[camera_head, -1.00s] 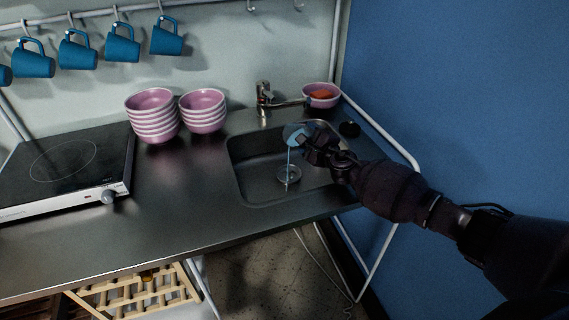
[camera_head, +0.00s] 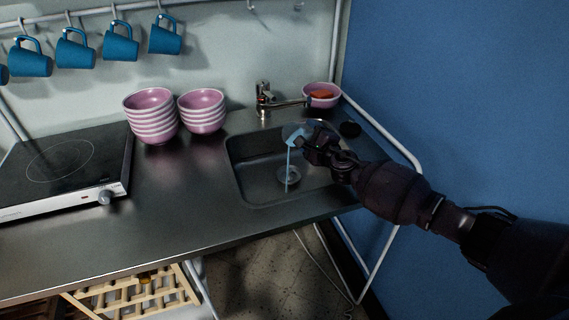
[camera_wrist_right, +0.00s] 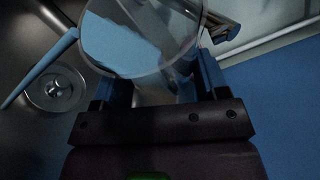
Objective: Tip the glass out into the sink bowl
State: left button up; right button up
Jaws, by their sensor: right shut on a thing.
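My right gripper (camera_head: 312,143) is shut on the glass (camera_head: 293,130) above the sink bowl (camera_head: 245,172). The glass is clear and tilted, with its mouth to the left. A thin blue stream (camera_head: 288,170) falls from its rim into the bowl, near the drain. In the right wrist view the glass (camera_wrist_right: 150,60) sits between the fingers of the right gripper (camera_wrist_right: 160,88), with light blue liquid inside. The stream (camera_wrist_right: 38,72) leaves at the left, and the round drain (camera_wrist_right: 57,88) shows below it. My left gripper is not in view.
The faucet (camera_head: 264,100) stands behind the bowl, its spout reaching right. A pink bowl with something orange (camera_head: 322,95) and a small black object (camera_head: 350,129) are at the back right. Two stacks of pink bowls (camera_head: 152,118) stand left of the sink, near a hob (camera_head: 60,165).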

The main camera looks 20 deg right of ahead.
aim_at(309, 135)
jog(key=shift+r+n, duration=0.15)
jog(key=shift+n, duration=0.15)
jog(key=shift+s+a+r+n+t, duration=0.4)
jog(key=shift+a+r+n+t, duration=0.15)
jog(key=shift+n, duration=0.25)
dwell(0.8)
jog(key=shift+s+a+r+n+t+y+b, duration=0.1)
jog(key=shift+a+r+n+t+y+b, duration=0.15)
jog(key=shift+r+n+b, duration=0.45)
dwell(0.8)
